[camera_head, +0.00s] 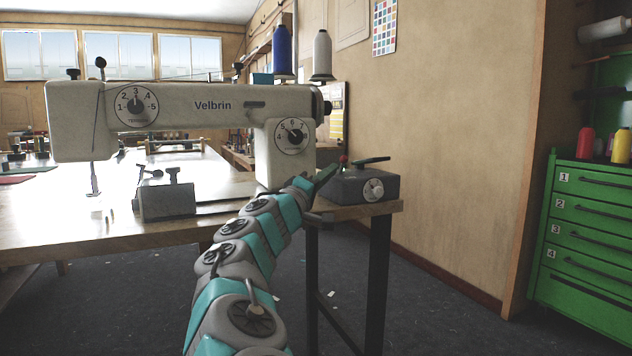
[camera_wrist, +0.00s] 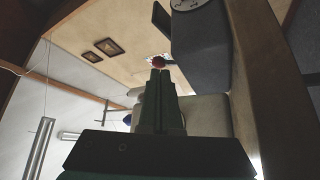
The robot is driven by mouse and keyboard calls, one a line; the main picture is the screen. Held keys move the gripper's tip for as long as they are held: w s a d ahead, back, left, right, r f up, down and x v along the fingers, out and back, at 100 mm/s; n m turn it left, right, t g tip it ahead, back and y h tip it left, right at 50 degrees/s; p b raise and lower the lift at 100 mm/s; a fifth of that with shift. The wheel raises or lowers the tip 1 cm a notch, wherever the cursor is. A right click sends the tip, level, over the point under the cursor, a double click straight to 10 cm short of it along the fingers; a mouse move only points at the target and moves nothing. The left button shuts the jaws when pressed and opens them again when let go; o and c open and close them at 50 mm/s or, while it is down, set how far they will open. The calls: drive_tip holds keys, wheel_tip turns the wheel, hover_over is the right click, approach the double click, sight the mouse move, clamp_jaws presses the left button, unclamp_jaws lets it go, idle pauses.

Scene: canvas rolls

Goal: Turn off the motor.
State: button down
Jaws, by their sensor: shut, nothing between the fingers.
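The motor's grey box (camera_head: 365,187) sits on a small wooden-topped stand right of the sewing machine (camera_head: 200,107). It has a round pale dial on its front, a dark lever on top, and a small red button (camera_head: 343,159) at its left. In the wrist view the grey box (camera_wrist: 202,50) is at upper right and the red button (camera_wrist: 158,62) is just past my fingertips. My gripper (camera_head: 334,168) is shut and empty, its tips very close to the red button. I cannot tell whether they touch it. It also shows in the wrist view (camera_wrist: 159,74).
The sewing machine, with blue and white thread spools on top, stands left of my arm on a long table (camera_head: 60,215). The stand (camera_head: 362,211) has dark legs. A green drawer cabinet (camera_head: 592,235) is at far right. The floor between stand and cabinet is clear.

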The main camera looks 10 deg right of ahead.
sight(341, 160)
drive_tip(key=shift+x, duration=1.5)
drive_tip(key=shift+r+p, duration=0.1)
drive_tip(key=shift+p, duration=0.25)
drive_tip(key=shift+r+n+y+p, duration=0.1)
drive_tip(key=shift+n+y+p, duration=0.2)
drive_tip(key=shift+p, duration=0.1)
